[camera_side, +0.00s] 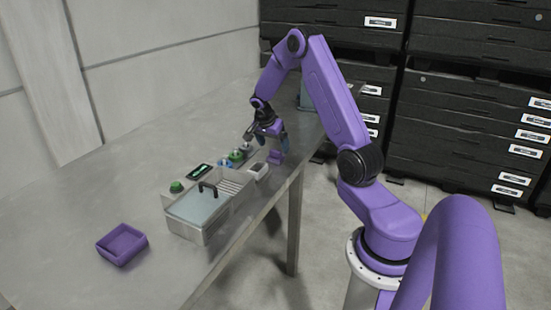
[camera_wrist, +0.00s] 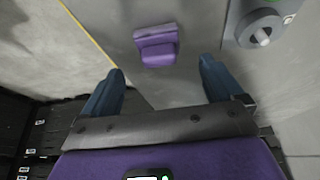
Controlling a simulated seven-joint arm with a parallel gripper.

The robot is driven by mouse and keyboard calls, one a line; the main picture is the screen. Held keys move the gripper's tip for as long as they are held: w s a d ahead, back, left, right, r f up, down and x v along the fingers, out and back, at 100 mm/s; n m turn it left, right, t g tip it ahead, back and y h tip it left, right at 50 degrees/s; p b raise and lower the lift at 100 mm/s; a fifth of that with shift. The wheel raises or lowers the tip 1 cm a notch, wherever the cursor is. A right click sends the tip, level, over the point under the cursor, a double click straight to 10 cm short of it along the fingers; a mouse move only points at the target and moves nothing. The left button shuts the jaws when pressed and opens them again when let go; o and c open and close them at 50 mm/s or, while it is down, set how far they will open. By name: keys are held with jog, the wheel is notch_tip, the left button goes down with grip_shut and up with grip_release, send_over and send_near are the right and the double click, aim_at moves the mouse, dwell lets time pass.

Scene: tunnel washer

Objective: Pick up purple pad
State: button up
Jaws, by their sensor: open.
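The purple pad (camera_wrist: 157,46) lies near the table edge, beyond my fingertips and roughly centred between them in the wrist view. In the side view the purple pad (camera_side: 275,157) shows just below my gripper (camera_side: 269,139). My gripper also shows in the wrist view (camera_wrist: 160,85), with its two dark blue fingers spread and nothing between them. I cannot tell the exact height of the fingertips above the table.
A washer unit (camera_side: 207,219) with a clear handled lid and a row of knobs stands beside the pad; one knob (camera_wrist: 263,36) shows close in the wrist view. A purple tray (camera_side: 122,245) sits far left. Bare table (camera_side: 180,130) lies behind.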

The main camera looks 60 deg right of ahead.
aim_at(275, 151)
jog(key=shift+a+x, duration=0.2)
jog(key=shift+x, duration=2.4)
jog(key=c, duration=1.1)
